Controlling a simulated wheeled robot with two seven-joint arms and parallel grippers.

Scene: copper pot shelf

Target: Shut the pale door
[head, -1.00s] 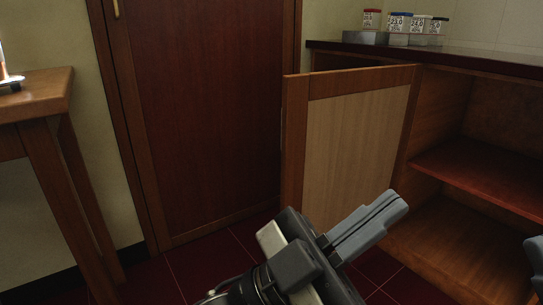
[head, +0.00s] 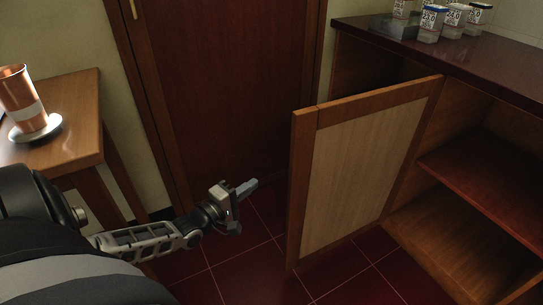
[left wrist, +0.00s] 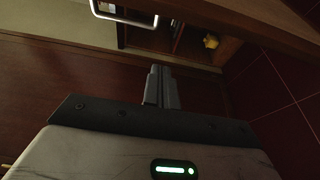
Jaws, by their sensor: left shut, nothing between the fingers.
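The pale door (head: 362,180) is a wooden frame around a light panel. It stands open, swung out from the low cabinet (head: 470,175). Its free edge is toward the left of the head view and its hinged side is at the cabinet. My left gripper (head: 250,186) is shut and empty. In the head view it is just left of the door's free edge, low over the floor, with a visible gap. Its closed fingers (left wrist: 161,88) also show in the left wrist view. My right gripper is out of view.
The cabinet's open shelves (head: 490,180) are at right. Small lidded jars (head: 432,24) stand on its dark top. A wooden table (head: 75,110) with a copper cup (head: 22,100) on a saucer is at left. A dark red door (head: 230,90) stands behind. Red tiled floor (head: 245,265) lies below.

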